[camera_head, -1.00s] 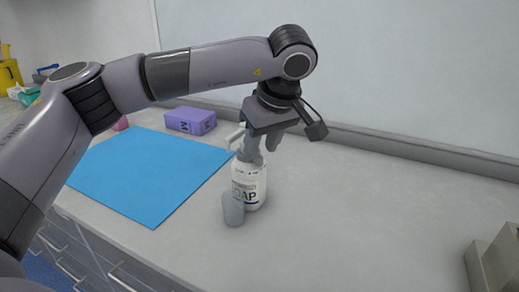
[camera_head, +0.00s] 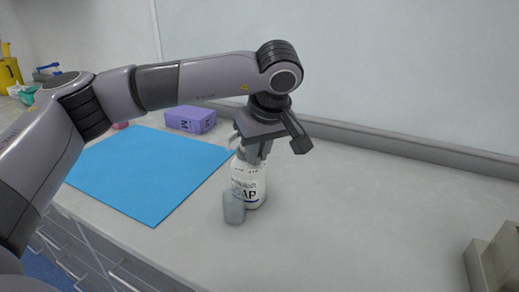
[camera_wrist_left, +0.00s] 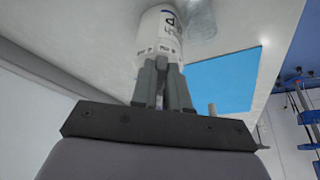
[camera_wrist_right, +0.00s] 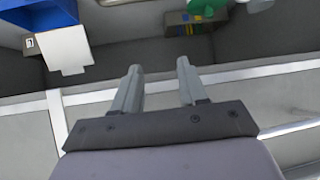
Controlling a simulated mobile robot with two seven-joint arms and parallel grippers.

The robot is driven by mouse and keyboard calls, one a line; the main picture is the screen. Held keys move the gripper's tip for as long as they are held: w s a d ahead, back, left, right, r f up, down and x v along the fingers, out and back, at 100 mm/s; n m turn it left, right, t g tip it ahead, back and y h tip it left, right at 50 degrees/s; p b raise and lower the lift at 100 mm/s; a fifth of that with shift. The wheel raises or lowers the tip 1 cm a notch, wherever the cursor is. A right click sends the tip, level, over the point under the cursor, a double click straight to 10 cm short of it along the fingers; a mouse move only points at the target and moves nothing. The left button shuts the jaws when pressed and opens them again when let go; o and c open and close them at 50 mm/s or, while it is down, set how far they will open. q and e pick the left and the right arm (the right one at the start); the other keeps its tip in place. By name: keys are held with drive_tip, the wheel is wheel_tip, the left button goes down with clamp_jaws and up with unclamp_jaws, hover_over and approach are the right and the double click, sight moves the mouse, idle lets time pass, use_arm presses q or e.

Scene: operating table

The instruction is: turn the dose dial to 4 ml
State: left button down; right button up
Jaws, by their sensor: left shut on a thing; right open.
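The white soap bottle (camera_head: 247,190) stands upright on the counter, with dark label print on its front. My left gripper (camera_head: 255,156) comes down from above and is shut at the bottle's top. The white spout shows beside its fingers. In the left wrist view the fingers (camera_wrist_left: 162,64) meet the white top of the bottle (camera_wrist_left: 157,30), which bears small dark marks. I cannot read the dial's setting, and the fingers hide part of the top. My right gripper (camera_wrist_right: 160,75) is open and empty, away from the bottle.
A translucent grey cup (camera_head: 234,208) stands close in front of the bottle. A blue mat (camera_head: 150,175) lies to the left, with a purple box (camera_head: 190,120) behind it. A grey-beige object (camera_head: 495,260) stands at the right edge. The counter between is clear.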

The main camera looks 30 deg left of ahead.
use_arm(q)
drive_tip(key=shift+s+a+m+t+h, duration=0.3)
drive_tip(key=shift+m+t, duration=0.1)
drive_tip(key=shift+m, duration=0.5)
drive_tip(key=c, duration=1.1)
unclamp_jaws()
drive_tip(key=shift+d, duration=0.1)
